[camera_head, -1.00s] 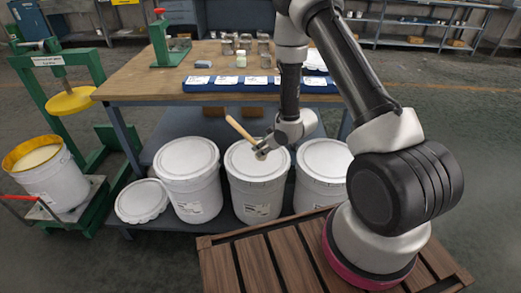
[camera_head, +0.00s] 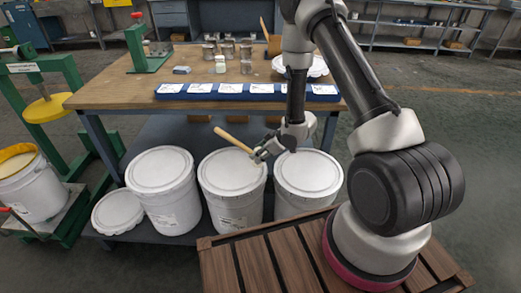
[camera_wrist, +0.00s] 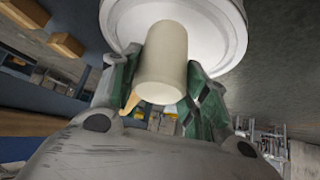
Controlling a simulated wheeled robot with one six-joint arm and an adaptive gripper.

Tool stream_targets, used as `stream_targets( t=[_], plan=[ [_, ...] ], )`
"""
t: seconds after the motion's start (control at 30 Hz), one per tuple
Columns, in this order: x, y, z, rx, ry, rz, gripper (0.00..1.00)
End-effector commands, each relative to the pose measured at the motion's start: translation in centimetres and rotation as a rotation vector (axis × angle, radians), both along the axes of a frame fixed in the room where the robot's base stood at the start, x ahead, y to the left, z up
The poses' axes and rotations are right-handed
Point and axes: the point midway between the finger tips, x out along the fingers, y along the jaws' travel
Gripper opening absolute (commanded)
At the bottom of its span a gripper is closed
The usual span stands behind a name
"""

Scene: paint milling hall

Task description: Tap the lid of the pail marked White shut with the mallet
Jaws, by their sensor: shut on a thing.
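My gripper (camera_head: 264,154) is shut on the mallet, whose wooden handle (camera_head: 232,139) points up and left. In the wrist view a pale cylinder, seemingly the mallet's head (camera_wrist: 163,60), shows between the green-grey fingers, with a white round lid (camera_wrist: 225,30) behind it. Three white lidded pails stand in a row: left (camera_head: 163,195), middle (camera_head: 233,190) and right (camera_head: 307,180). My gripper is above the middle and right pails, near the gap between them. Their labels are too small to read, so I cannot tell which is White, or whether any lid is raised.
A loose white lid or low pail (camera_head: 117,212) sits left of the row. Behind is a wooden workbench (camera_head: 120,92) with a blue strip of cards (camera_head: 245,93) and small tins. A green press (camera_head: 45,110) with an open pail (camera_head: 30,190) stands left. A slatted pallet (camera_head: 265,265) is in front.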

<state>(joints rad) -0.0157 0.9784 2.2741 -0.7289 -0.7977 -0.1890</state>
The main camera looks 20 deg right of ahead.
Motion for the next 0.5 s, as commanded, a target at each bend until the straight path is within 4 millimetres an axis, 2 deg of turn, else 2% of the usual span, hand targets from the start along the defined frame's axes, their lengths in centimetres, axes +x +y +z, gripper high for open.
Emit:
stream_targets(
  t=[0.3, 0.5],
  plan=[
    [0.1, 0.0, 0.0, 0.0, -0.001, -0.001, 0.0],
    [0.0, 0.0, -2.0, 0.001, 0.001, -0.002, 0.0]
  ],
)
